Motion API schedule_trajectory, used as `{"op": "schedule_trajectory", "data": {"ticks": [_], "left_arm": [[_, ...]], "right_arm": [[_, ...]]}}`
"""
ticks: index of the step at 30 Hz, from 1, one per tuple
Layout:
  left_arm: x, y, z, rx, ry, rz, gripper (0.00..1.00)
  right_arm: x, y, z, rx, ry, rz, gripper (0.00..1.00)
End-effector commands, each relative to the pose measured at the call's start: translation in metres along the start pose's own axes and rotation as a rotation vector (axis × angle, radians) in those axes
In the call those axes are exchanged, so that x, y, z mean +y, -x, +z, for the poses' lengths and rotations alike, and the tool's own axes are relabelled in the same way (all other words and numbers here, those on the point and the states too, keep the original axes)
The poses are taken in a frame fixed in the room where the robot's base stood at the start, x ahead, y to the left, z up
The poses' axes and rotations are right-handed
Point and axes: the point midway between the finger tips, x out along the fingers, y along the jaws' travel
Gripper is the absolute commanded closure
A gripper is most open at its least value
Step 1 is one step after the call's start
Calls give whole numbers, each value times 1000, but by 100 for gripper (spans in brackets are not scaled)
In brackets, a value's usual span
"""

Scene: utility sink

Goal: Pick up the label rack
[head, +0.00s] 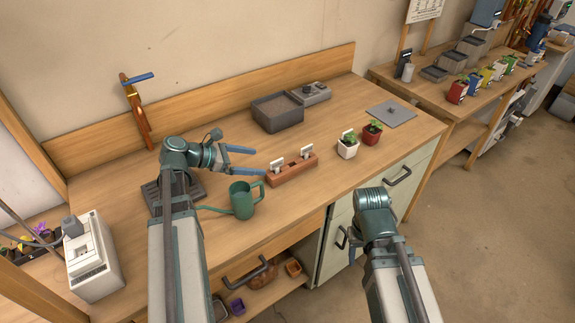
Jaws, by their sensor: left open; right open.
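The label rack (292,170) is a reddish-brown block with white labels standing in it, near the middle of the wooden bench. My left gripper (256,160) reaches in from the left, just left of the rack. Its blue fingers are apart and nothing is between them. It looks close to the rack's left end, but I cannot tell if it touches. My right gripper (354,245) is low at the bench's front, in front of the cabinet and well away from the rack. Its fingers are mostly hidden behind its own wrist.
A green watering can (243,200) stands just in front of my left gripper. White and red plant pots (347,149) (372,133) stand right of the rack. A grey tray (278,122) is behind it. A brass tap (137,108) rises at back left. The bench's front right is clear.

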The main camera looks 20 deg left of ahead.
Motion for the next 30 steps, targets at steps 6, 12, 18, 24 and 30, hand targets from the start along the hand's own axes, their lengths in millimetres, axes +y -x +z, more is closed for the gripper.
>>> {"op": "schedule_trajectory", "data": {"ticks": [6, 12, 18, 24, 30], "left_arm": [[7, 4, -8, -27, 49, 22, 1], [7, 0, -9, -29, 52, 21, 1], [8, -37, -11, -28, 49, 18, 1], [8, -69, -9, -27, 49, 19, 1], [9, -81, -7, -27, 51, 21, 1]], "right_arm": [[-1, -11, 0, 0, 0, 0, 50], [-1, -14, -1, 0, 0, 0, 50], [-3, -32, -2, 0, 0, 0, 50], [-4, -45, -3, 0, 0, 0, 50], [-5, -48, -3, 0, 0, 0, 50]]}}
